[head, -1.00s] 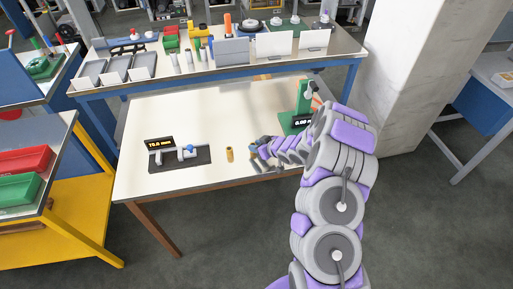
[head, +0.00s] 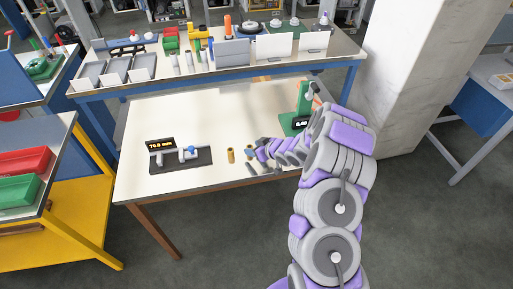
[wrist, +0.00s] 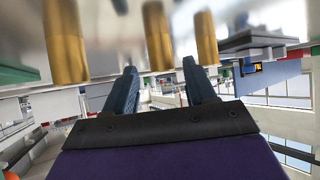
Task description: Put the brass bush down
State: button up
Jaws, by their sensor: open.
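Brass bushes stand on the white bench top. One brass bush (head: 230,155) shows right of the black gauge base in the head view, and another brass bush (head: 248,155) is just left of my gripper (head: 259,153). The wrist view is inverted. It shows a large bush (wrist: 63,40) at left, a middle bush (wrist: 157,35) and a right bush (wrist: 206,38), all upright against the bench. My gripper (wrist: 160,75) is open, its fingers apart and holding nothing. The middle bush lies in line with the gap between the fingertips. I cannot tell which bush is which across views.
A black gauge base (head: 180,160) with a lit display stands to the left. A green stand (head: 303,108) with a display is at the back right. Small dark pieces (head: 252,170) lie near the front edge. The bench's back left (head: 165,112) is clear.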

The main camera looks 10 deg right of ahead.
jog(key=v, duration=0.4)
jog(key=shift+a+r+p, duration=0.2)
jog(key=shift+a+p, duration=0.1)
jog(key=shift+p, duration=0.05)
jog(key=s+d+r+m+g+h+p, duration=0.15)
jog(key=s+d+r+h, duration=0.25)
jog(key=s+d+r, duration=0.55)
jog(key=s+a+r+m+g+h, duration=0.2)
jog(key=s+r+g+h, duration=0.1)
jog(key=s+r, duration=0.5)
jog(key=s+a+r+m+g, duration=0.1)
jog(key=s+a+r+g, duration=0.2)
jog(key=s, duration=1.2)
jog(key=s+a+r+m+g+y, duration=0.1)
jog(key=s+a+r, duration=0.4)
jog(key=s, duration=1.1)
jog(key=a+m+g, duration=0.1)
jog(key=a+g, duration=0.1)
jog(key=shift+a+r+g, duration=0.25)
jog(key=shift+r+g, duration=0.1)
